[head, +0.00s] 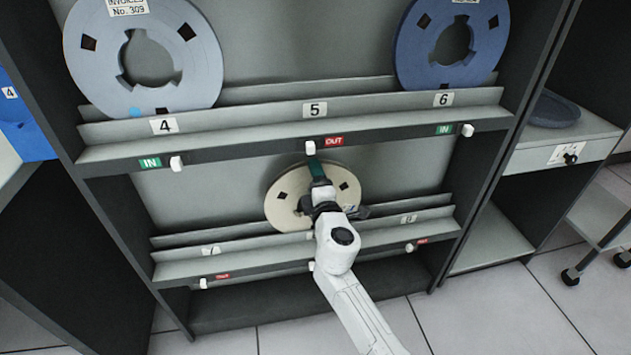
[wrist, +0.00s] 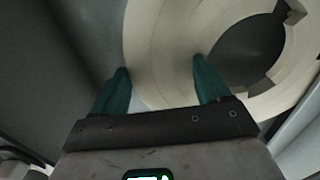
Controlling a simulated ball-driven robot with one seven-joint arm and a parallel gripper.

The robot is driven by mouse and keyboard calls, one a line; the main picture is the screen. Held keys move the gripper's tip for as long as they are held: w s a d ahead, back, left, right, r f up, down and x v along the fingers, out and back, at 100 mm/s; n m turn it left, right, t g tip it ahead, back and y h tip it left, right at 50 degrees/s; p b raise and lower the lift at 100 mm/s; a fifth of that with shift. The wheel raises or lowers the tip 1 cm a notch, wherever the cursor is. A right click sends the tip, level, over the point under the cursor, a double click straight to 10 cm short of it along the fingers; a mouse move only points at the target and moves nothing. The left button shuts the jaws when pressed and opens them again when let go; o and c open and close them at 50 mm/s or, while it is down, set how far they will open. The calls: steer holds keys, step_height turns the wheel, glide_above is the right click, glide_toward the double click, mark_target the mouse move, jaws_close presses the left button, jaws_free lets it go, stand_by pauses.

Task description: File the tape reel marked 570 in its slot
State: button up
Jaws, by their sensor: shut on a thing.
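A cream tape reel (head: 284,190) stands in the middle of the lower shelf (head: 180,268), partly hidden behind my arm. It also fills much of the wrist view (wrist: 160,40). No number on it can be read. My gripper (head: 316,168) is at the reel's front, its green fingers on either side of the reel's ring in the wrist view (wrist: 162,80), shut on it. I cannot tell whether the reel rests in the shelf groove. The slot label behind my arm is hidden.
A pale blue-grey reel (head: 90,75) stands at slot 4 and a blue reel (head: 410,45) at slot 6 on the upper shelf (head: 250,130). Slot 5 is empty. Lower slots left and right of my arm look empty. A desk (head: 545,145) stands at the right.

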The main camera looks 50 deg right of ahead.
steer(key=o, duration=1.5)
steer(key=shift+f, duration=0.15)
steer(key=shift+c, duration=1.4)
steer(key=shift+s, duration=0.1)
steer(key=v, duration=1.2)
